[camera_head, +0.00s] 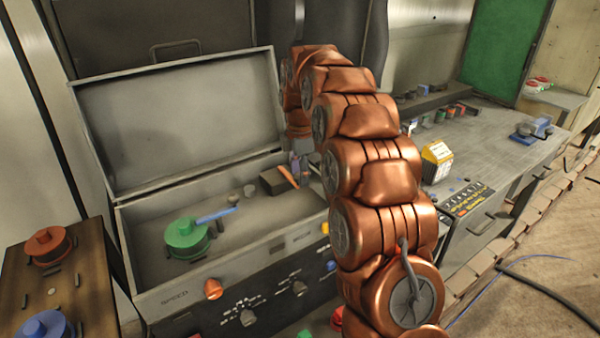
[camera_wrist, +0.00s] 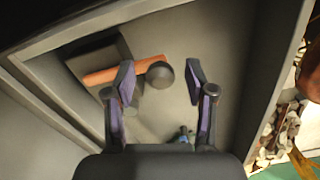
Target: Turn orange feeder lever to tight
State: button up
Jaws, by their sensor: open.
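The orange feeder lever (camera_head: 288,176) sits on a dark block (camera_head: 272,184) inside the open grey box, at its right end. In the wrist view the orange lever (camera_wrist: 108,73) slants slightly up to the right across the dark block (camera_wrist: 92,60). A dark round knob (camera_wrist: 160,76) shows at its right end. My gripper (camera_wrist: 160,84) is open, with one finger on either side of the knob in the picture. I see no contact, and the depth is unclear. In the head view my gripper (camera_head: 300,168) is beside the lever, partly hidden by my arm. No "tight" mark is readable.
The box lid (camera_head: 180,115) stands open behind. A green feeder drum (camera_head: 187,238) with a blue lever (camera_head: 216,215) is in the box's left part. The box walls are close around my gripper. A workbench (camera_head: 500,145) with small parts stands at right.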

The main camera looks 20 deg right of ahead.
jog(key=shift+r, duration=0.15)
notch_tip(320, 180, up, 5)
jog(key=shift+w+f, duration=0.1)
jog(key=shift+r, duration=1.2)
